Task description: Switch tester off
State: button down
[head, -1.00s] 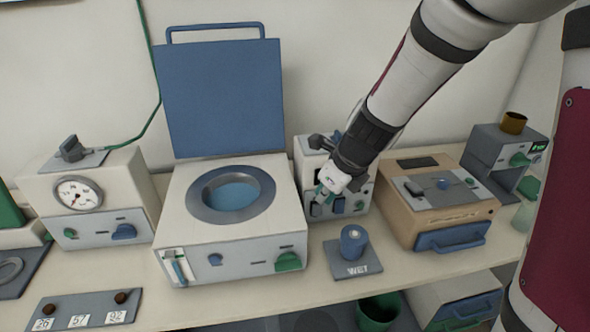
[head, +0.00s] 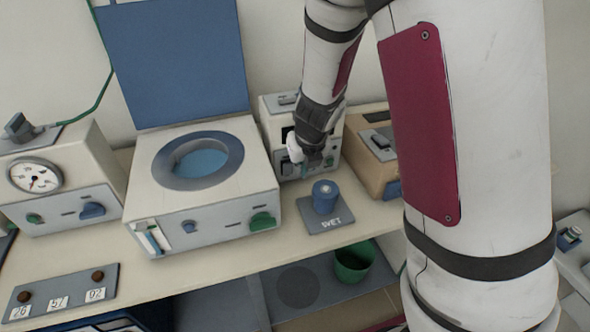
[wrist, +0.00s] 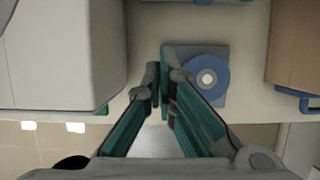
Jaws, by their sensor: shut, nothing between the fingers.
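A small white unit (head: 272,118) with dark controls on its front stands between the open-lidded bath and the tan box in the head view. No label naming it a tester is readable. My gripper (head: 314,160) is in front of this unit and hides part of its face, so its switch positions are unclear. In the wrist view my gripper (wrist: 159,78) has its green fingers shut and empty. The fingertips overlap the left part of a grey plate (wrist: 182,53) that carries a blue cylinder (wrist: 220,66); I cannot tell the height between them.
The open-lidded bath (head: 140,200) stands left of the unit, and the tan box (head: 365,165) right, partly behind my arm. The gauge box (head: 85,160) is farther left. A numbered strip (head: 30,285) lies at the front left. A green bin (head: 353,263) is below the bench.

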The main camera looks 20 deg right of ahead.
aim_at(287, 169)
jog(key=b+x, duration=0.5)
jog(key=x, duration=0.5)
jog(key=shift+b, duration=0.4)
jog(key=shift+w+r+p, duration=0.2)
jog(key=shift+w+p, duration=0.2)
jog(key=shift+w, duration=0.1)
jog(key=shift+w+r+p, duration=0.1)
jog(key=shift+w+p, duration=0.15)
jog(key=shift+w, duration=0.45)
jog(key=shift+w+r+p, duration=0.15)
jog(key=shift+w+p, duration=0.05)
jog(key=shift+w, duration=0.55)
jog(key=shift+r+p, duration=0.15)
jog(key=shift+p, duration=0.4)
